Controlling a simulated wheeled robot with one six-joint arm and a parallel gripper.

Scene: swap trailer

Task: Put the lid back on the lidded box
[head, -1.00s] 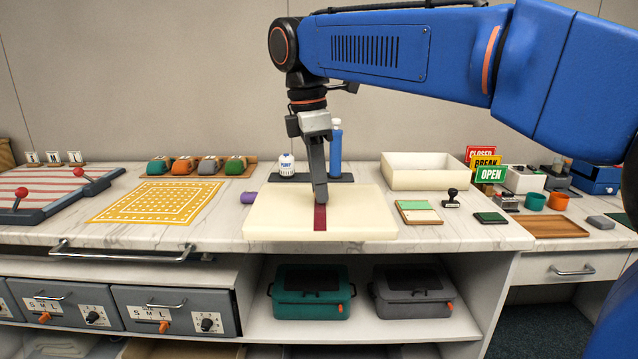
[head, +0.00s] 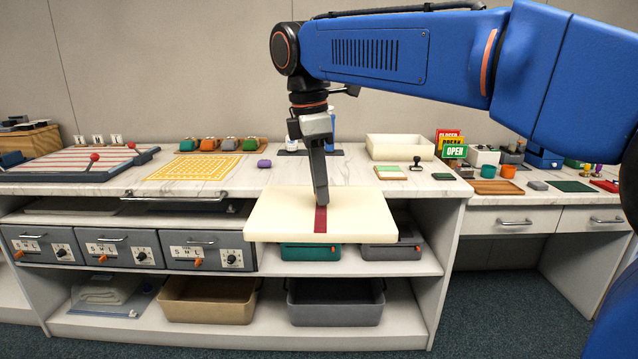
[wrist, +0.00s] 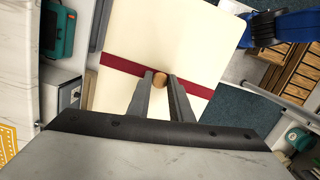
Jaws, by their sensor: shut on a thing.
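The lid is a flat cream panel (head: 275,212) with a dark red stripe. My gripper (head: 321,198) is shut on its small wooden knob. The lid hangs roughly level in front of the counter and hides part of the shelf behind. In the wrist view the lid (wrist: 150,28) fills the middle, and the knob (wrist: 160,79) sits between my gripper's fingertips (wrist: 161,76). An open cream box (head: 400,154) without a lid stands at the back of the counter, right of my gripper and apart from the lid.
On the counter (head: 310,172), a stamp (head: 416,163), a green-and-cream pad (head: 390,173) and sign cards (head: 455,151) stand around the box. A blue bottle behind my gripper is mostly hidden. Teal and grey cases sit on the shelf below. Open floor (head: 500,300) lies at front right.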

